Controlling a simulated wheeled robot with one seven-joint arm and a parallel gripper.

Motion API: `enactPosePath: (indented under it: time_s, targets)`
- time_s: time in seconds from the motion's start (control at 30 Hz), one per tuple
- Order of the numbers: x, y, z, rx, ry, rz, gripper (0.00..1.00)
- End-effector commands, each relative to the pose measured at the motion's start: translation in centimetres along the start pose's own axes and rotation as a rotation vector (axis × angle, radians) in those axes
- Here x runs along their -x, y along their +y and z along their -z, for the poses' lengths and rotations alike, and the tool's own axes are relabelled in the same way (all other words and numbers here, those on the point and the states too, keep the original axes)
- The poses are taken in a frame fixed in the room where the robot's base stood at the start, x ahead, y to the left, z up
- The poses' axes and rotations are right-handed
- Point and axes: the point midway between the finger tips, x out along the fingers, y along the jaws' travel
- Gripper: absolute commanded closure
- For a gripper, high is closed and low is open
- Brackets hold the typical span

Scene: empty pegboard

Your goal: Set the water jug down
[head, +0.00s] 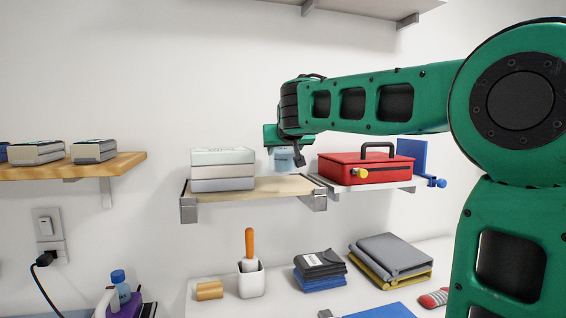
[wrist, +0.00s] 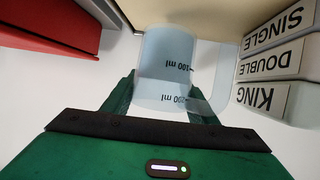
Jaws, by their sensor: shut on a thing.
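The water jug (wrist: 166,62) is a clear, bluish cup with ml marks. It appears upside down in the wrist view, with its handle to the right. My gripper (wrist: 162,98) is shut on it, one green finger on each side. In the head view the jug (head: 285,158) shows at the right part of the wooden shelf (head: 262,188), partly hidden by my gripper (head: 286,138). The jug's base is close to the shelf board; I cannot tell whether it touches.
Stacked boxes (head: 222,170) marked SINGLE, DOUBLE and KING stand on the shelf left of the jug. A red toolbox (head: 365,170) sits on the neighbouring shelf to the right. A blue item (head: 412,160) is beside it.

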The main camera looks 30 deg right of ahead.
Motion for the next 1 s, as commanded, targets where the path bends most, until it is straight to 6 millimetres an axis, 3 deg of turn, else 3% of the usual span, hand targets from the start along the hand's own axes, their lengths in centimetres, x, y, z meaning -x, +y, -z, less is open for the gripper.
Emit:
enactPosePath:
  time_s: [0.2,0.6,0.63,0.7,1.0]
  targets:
    - [-0.9,-0.1,-2.3,0.0,-0.001,0.001,0.7]
    - [-1.1,-0.1,-2.7,0.0,-0.001,0.0,0.7]
    - [-1.1,-0.1,-2.7,0.0,-0.001,0.0,0.45]
    - [-1.1,-0.1,-2.7,0.0,-0.001,0.0,0.28]
    - [-1.1,-0.1,-2.6,-0.001,0.0,0.0,0.28]
